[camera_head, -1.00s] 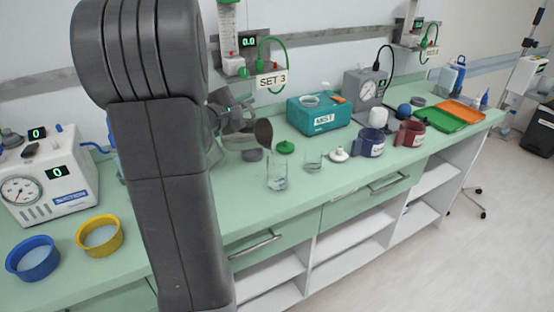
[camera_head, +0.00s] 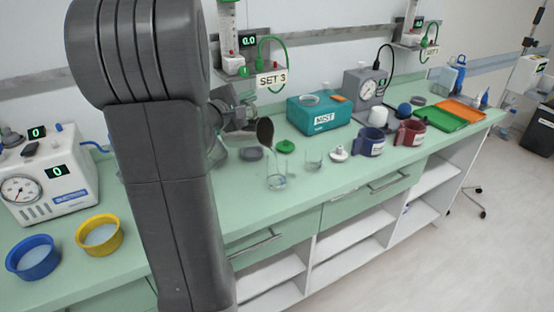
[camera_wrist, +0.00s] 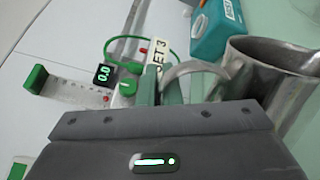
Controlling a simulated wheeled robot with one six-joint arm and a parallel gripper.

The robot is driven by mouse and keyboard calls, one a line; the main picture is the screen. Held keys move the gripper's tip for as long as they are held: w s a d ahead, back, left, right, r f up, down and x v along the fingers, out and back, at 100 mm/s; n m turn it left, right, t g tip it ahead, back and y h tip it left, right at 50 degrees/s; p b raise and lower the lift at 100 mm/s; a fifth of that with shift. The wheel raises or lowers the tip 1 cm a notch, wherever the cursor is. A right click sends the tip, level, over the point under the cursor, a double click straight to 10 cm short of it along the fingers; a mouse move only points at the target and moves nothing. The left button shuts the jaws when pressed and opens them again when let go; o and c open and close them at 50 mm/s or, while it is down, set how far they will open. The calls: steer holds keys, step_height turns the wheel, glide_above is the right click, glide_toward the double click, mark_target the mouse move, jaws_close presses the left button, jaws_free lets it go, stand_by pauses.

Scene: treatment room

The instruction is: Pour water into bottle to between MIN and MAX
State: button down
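A clear bottle (camera_head: 277,182) stands upright on the green counter, with some water low in it. A shiny metal jug (camera_wrist: 285,70) fills the right of the wrist view. In the head view the jug (camera_head: 236,146) is tilted, with a dark oval end facing right, above and left of the bottle; my arm partly hides it. My gripper (camera_wrist: 162,90) is shut on the jug's handle. I see no clear water stream, and the MIN and MAX marks are too small to read.
Close by are a green lid (camera_head: 285,146), a second clear container (camera_head: 314,159) and a white lid (camera_head: 338,153). A teal MIST box (camera_head: 318,116) stands behind. Blue (camera_head: 371,142) and dark red (camera_head: 410,132) mugs stand right. The front counter strip is clear.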

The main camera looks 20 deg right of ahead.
steer(key=shift+s+d+r+b, duration=0.15)
steer(key=shift+s+b, duration=0.05)
steer(key=shift+b, duration=0.2)
steer(key=shift+w+r+p, duration=0.1)
steer(key=shift+p, duration=0.25)
steer(key=w+a+f+n, duration=0.1)
steer(key=w+a+f+n+b, duration=0.1)
steer(key=f, duration=0.1)
steer(key=shift+w+f, duration=0.1)
steer(key=shift+w, duration=0.15)
steer(key=shift+w+a+f+n, duration=0.1)
steer(key=shift+w+f+n, duration=0.15)
steer(key=shift+n, duration=0.45)
steer(key=shift+w+a+f+n+b, duration=0.2)
steer(key=shift+f+n+b, duration=0.1)
steer(key=shift+f+n, duration=0.1)
steer(key=shift+w+a+f+n+b, duration=0.1)
steer(key=shift+w+f+n+b, duration=0.15)
steer(key=shift+f+n, duration=0.15)
stand_by(0.4)
